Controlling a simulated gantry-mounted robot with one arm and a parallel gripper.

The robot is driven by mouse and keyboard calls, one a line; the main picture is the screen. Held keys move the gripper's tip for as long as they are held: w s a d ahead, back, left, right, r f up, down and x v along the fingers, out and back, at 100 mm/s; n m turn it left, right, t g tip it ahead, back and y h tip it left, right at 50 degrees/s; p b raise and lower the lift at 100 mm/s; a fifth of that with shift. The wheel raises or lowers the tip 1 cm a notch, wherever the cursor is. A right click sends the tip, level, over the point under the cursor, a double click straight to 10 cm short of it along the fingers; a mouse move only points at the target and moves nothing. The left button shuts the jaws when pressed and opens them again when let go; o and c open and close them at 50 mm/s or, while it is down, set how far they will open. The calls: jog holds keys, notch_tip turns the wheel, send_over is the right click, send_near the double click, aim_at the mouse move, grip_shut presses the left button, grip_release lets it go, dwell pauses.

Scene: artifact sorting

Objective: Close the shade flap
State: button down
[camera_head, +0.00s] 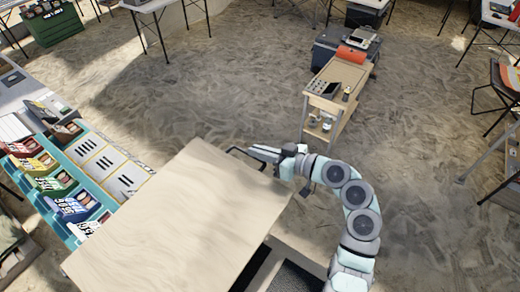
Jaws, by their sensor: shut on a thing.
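The shade flap, which I take to be the large pale wooden panel (175,225), fills the lower middle of the head view. It looks tilted, but its exact angle is hard to tell. A dark bar handle (234,151) shows at its far right edge. My gripper (254,151) is at this handle and shut on it, with my arm reaching in from the lower right. The jaws are small here, and part of the handle is hidden behind them. What lies under the panel is mostly hidden.
A teal tray (117,197) with colored, numbered boxes and marked cards lies left of the panel. Dark recesses (290,277) show below its right edge. A wooden cart (338,85) stands at the upper right. Open sandy floor (420,160) lies right of my arm.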

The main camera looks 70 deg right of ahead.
jog(key=s+a+r+b, duration=0.1)
jog(key=s+r, duration=0.5)
jog(key=s, duration=0.3)
jog(key=shift+s, duration=0.4)
jog(key=shift+r, duration=0.1)
